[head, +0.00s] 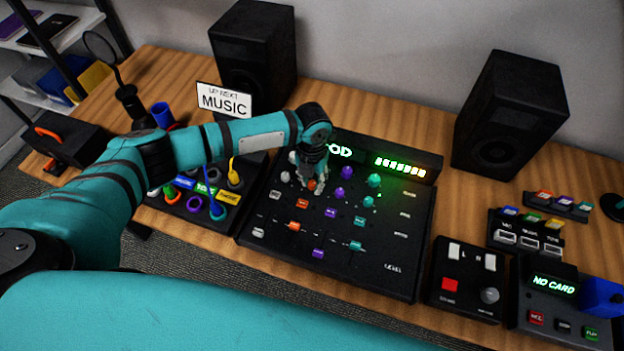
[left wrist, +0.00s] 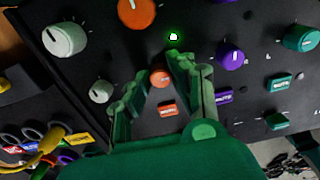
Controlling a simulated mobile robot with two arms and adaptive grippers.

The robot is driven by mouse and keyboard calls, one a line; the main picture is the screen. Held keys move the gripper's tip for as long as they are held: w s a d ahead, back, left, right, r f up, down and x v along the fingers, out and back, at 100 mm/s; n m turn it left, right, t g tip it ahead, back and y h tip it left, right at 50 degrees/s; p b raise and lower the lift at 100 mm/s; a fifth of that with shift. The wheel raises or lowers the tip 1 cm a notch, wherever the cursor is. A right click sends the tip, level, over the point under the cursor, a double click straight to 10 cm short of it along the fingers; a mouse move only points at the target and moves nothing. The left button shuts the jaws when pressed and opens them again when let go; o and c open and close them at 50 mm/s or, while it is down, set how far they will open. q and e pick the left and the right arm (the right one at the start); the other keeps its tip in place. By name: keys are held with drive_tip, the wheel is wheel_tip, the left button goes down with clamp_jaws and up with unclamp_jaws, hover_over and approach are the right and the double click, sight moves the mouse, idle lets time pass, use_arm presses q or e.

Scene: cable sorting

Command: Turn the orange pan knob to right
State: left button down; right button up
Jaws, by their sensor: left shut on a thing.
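The mixer (head: 340,240) is a black panel with white, orange, purple and teal columns of knobs, buttons and sliders. My left gripper (head: 313,174) reaches down over its orange column. In the left wrist view, the fingers of my left gripper (left wrist: 161,74) are closed around the small orange pan knob (left wrist: 160,77), one on each side. The knob's pointer is too small to read. In the head view, the orange knob (head: 311,185) is partly hidden by the fingers. A larger orange knob (left wrist: 137,12) sits beyond the fingertips, and an orange button (left wrist: 168,110) lies between the fingers. My right gripper is not in view.
Purple (left wrist: 231,58) and teal (left wrist: 300,38) knobs stand right of the fingers; a white knob (left wrist: 101,91) is close on the left. A patch box with cables (head: 190,205) is left of the mixer. Speakers (head: 255,55) stand behind.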

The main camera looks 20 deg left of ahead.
sight(312, 183)
use_arm(q)
drive_tip(key=shift+w+r, duration=0.15)
drive_tip(key=c, duration=1.1)
unclamp_jaws()
drive_tip(key=shift+c, duration=0.2)
wheel_tip(312, 183, up, 12)
drive_tip(key=shift+s, duration=0.2)
